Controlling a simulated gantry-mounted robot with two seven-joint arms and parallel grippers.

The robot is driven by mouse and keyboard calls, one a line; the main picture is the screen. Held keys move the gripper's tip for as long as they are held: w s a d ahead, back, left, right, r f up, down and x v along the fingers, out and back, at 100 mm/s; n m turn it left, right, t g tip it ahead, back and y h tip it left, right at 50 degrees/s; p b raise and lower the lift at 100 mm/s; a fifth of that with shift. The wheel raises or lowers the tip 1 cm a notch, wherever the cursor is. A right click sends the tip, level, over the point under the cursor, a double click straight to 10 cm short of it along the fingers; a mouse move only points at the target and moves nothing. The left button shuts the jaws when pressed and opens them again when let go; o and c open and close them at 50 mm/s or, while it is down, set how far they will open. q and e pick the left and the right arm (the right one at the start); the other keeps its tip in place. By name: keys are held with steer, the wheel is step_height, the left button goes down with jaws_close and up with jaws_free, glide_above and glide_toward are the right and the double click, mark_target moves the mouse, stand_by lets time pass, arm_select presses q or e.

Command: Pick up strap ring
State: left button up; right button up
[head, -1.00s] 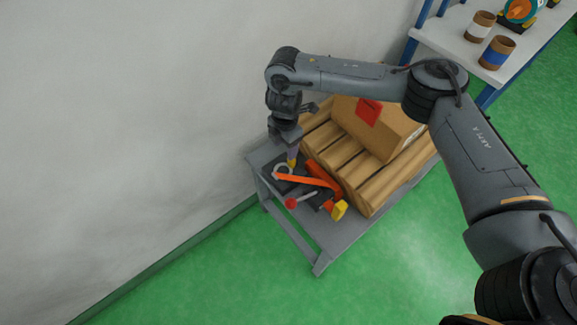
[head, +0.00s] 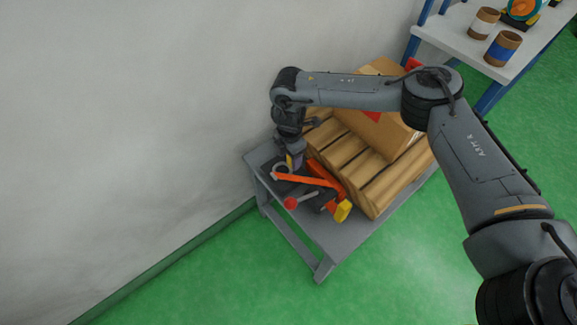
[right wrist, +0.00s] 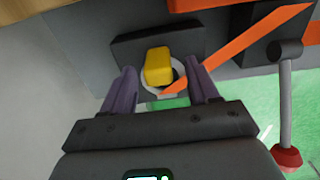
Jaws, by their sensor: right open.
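The strap ring (head: 277,170) is a pale grey ring at the near-left end of an orange strap (head: 305,181), on the grey cart. In the right wrist view the ring (right wrist: 150,93) is partly covered by a yellow block (right wrist: 158,65). My right gripper (head: 294,163) points down at the ring. Its two purple fingers stand apart, one on each side of the ring and yellow block in the right wrist view (right wrist: 162,86). Contact with the ring cannot be told. My left gripper is not in view.
A lever with a red knob (head: 290,203) stands beside the strap. A wooden pallet (head: 345,160) carrying a cardboard box (head: 385,130) lies to the right on the cart (head: 340,240). A white wall is close on the left.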

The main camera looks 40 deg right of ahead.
steer(key=shift+f, duration=0.55)
steer(key=shift+c, duration=0.2)
steer(key=c, duration=1)
steer(key=shift+r, duration=0.1)
steer(key=shift+c, duration=0.2)
